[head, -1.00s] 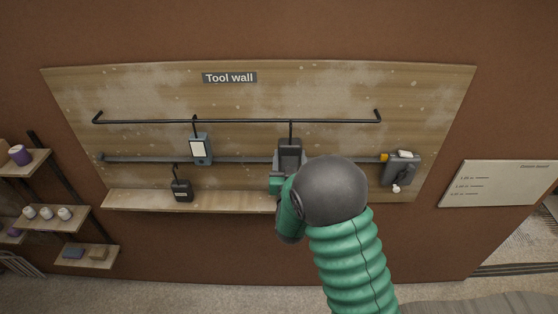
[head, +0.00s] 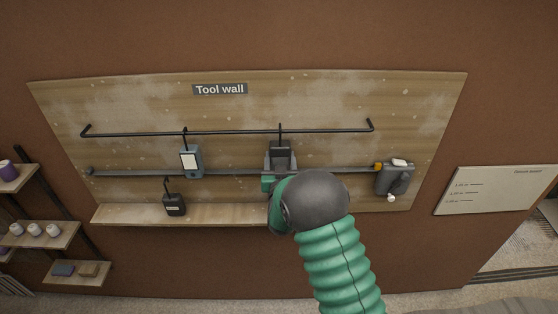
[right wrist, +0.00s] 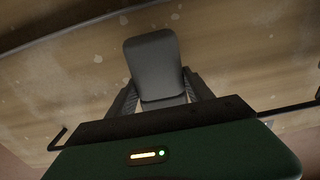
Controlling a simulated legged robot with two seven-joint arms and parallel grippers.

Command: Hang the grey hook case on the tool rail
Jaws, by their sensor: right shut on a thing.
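The grey hook case (head: 280,153) is upright in front of the board, its thin dark hook pointing up. The hook's top meets the black tool rail (head: 230,132) in the head view; I cannot tell whether it bears on it or is just in front. My right gripper (head: 280,164) is shut on the case from below, partly hidden by my wrist. In the right wrist view, the case (right wrist: 153,65) stands between the fingers of my right gripper (right wrist: 160,93). My left gripper is not in view.
A blue-grey case (head: 190,161) hangs from the rail further left. A small black hook case (head: 174,204) stands on the ledge (head: 125,214). A lower bar (head: 130,173) runs behind the cases to a grey unit (head: 395,178) at right. The rail is free right of the held case.

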